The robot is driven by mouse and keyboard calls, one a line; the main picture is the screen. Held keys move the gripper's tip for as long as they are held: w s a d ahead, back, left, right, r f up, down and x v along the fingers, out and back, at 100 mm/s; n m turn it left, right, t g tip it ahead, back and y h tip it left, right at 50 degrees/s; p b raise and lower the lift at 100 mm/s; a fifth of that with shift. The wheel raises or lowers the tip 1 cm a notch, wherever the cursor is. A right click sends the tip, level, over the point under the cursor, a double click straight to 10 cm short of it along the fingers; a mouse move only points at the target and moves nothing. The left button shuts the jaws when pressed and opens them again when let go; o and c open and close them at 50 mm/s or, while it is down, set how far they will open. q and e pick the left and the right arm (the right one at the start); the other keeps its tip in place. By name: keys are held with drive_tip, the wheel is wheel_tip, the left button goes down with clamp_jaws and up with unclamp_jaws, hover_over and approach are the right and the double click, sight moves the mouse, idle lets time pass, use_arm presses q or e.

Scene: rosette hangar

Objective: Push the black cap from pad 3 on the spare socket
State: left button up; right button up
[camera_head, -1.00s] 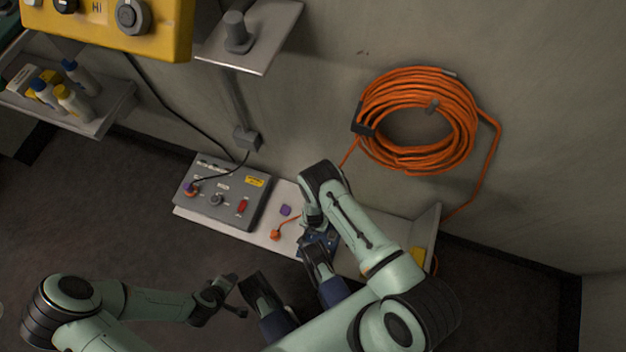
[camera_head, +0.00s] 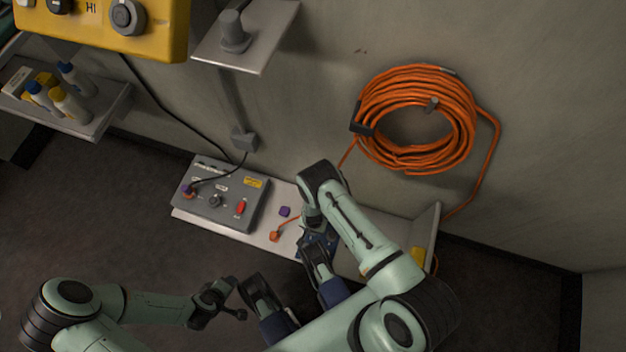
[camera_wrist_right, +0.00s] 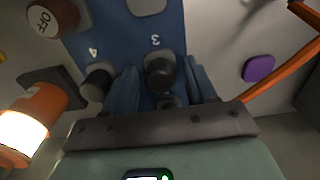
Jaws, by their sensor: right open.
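The spare socket is a blue panel, seen in the right wrist view (camera_wrist_right: 118,38) with the labels 3 and 4 upside down. In the head view it (camera_head: 322,240) is mostly hidden by my right arm. A black cap (camera_wrist_right: 160,72) sits by label 3, and another dark cap (camera_wrist_right: 97,80) sits by label 4. My right gripper (camera_wrist_right: 162,88) is open, its blue fingers on either side of the cap by label 3; I cannot tell whether they touch it. My left gripper (camera_head: 232,299) hangs empty above the floor, its jaw opening unclear.
A purple cap (camera_wrist_right: 258,68) and an orange plug (camera_head: 275,236) lie on the white shelf (camera_head: 245,233). A grey control box (camera_head: 228,213) with a red switch stands left of the socket. A coiled orange cable (camera_head: 375,90) hangs on the wall. An orange fitting (camera_wrist_right: 38,105) is close at left.

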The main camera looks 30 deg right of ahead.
idle(0.6)
clamp_jaws()
drive_tip(key=shift+r, duration=0.2)
drive_tip(key=shift+r+p, duration=1.7)
drive_tip(key=shift+r, duration=1.15)
